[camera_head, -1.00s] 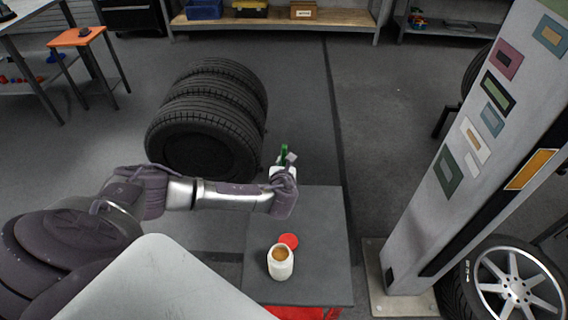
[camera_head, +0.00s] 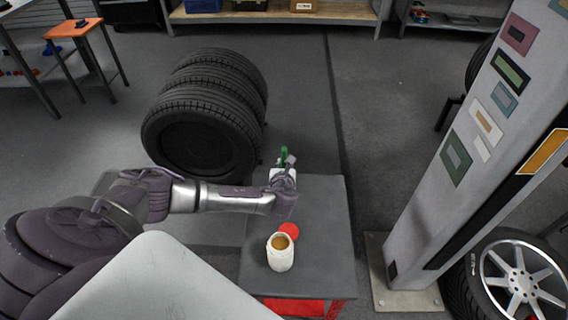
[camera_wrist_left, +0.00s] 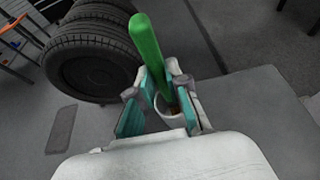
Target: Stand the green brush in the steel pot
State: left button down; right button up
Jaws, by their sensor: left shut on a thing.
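The green brush (camera_wrist_left: 147,45) stands up between the teal-padded fingers of my left gripper (camera_wrist_left: 162,108), which is shut on it. In the head view the brush (camera_head: 284,154) shows as a small green tip above my left gripper (camera_head: 284,182), over the far left part of a grey-topped cart. A pale, round pot (camera_wrist_left: 169,106) shows around the brush's lower end in the wrist view, and its light side (camera_head: 277,173) shows behind the gripper in the head view. The fingers hide part of it. I cannot tell whether the brush touches its bottom. My right gripper is not in view.
A cream jar (camera_head: 280,257) with brown contents and a red disc (camera_head: 290,231) stand nearer on the cart top (camera_head: 325,255). Stacked tyres (camera_head: 205,115) stand beyond my left arm. A grey post (camera_head: 455,170) rises right of the cart. The cart's right side is clear.

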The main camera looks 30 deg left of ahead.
pick_arm(q)
jog(key=c, duration=1.1)
grip_release()
jog(key=shift+o, duration=0.2)
jog(key=v, duration=1.2)
jog(key=shift+f, duration=0.15)
